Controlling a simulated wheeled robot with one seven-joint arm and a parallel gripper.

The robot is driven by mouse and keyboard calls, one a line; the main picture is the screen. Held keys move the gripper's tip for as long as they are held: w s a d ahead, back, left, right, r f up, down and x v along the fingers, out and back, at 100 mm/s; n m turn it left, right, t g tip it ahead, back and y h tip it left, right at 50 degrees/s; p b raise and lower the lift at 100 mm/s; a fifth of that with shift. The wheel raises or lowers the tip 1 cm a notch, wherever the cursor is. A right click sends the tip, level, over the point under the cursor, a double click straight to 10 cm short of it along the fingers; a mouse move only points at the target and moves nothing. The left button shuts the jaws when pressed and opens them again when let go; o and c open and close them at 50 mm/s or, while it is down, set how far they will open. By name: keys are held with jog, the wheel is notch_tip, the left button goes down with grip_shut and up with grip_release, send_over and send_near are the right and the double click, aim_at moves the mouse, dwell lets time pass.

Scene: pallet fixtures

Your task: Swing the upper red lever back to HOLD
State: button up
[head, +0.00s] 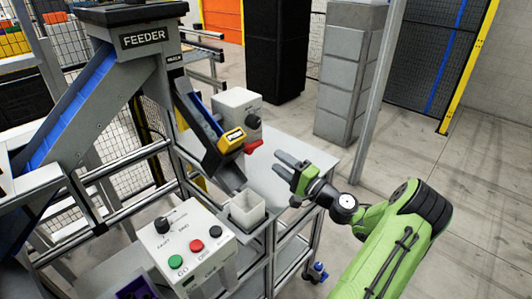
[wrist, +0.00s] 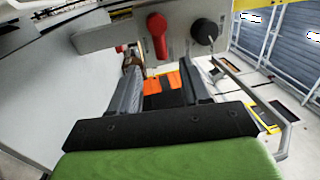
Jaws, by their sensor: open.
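The red lever (head: 253,146) sticks out low on the light grey box (head: 236,103) beside the feeder chute, under a black knob (head: 253,122). In the wrist view the red lever (wrist: 157,35) hangs on a grey panel, left of the black knob (wrist: 204,31). My gripper (head: 284,163) is open and empty, a little to the right of the lever and below it in the head view. In the wrist view my two fingers (wrist: 160,75) point toward the panel, with the lever above the gap. Contact is not visible. Any HOLD marking is too small to read.
The feeder chute carries a yellow block (head: 232,139) left of the lever. A white bin (head: 246,210) stands below the chute. A control box (head: 187,246) with a knob and several buttons is at the front. The grey tabletop (head: 313,150) behind my gripper looks clear.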

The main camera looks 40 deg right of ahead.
jog(key=s+f, duration=0.1)
jog(key=s, duration=0.6)
jog(key=shift+s, duration=0.2)
